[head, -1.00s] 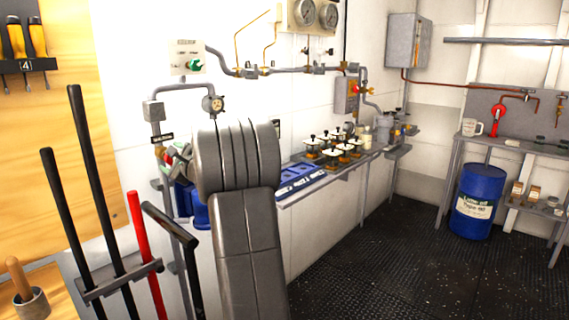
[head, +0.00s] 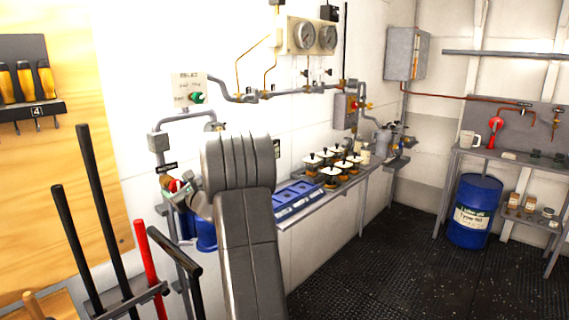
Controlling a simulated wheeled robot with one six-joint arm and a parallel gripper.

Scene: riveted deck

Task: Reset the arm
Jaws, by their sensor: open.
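My grey arm rises through the lower middle of the head view, with its thick ribbed joint upright and its long link below. The arm hides much of what is behind it. My gripper (head: 182,191) shows only in part, small, just left of the ribbed joint, in front of the wall pipe and valve. It is open, and I see nothing held in it. Its exact distance from the pipe fittings cannot be told.
A narrow wall shelf with a blue tray (head: 299,197) and several white-topped jars (head: 330,177) runs behind my arm. Black bars and a red bar (head: 147,255) stand in a rack at left. A blue drum (head: 474,212) stands at right. The dark floor between is clear.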

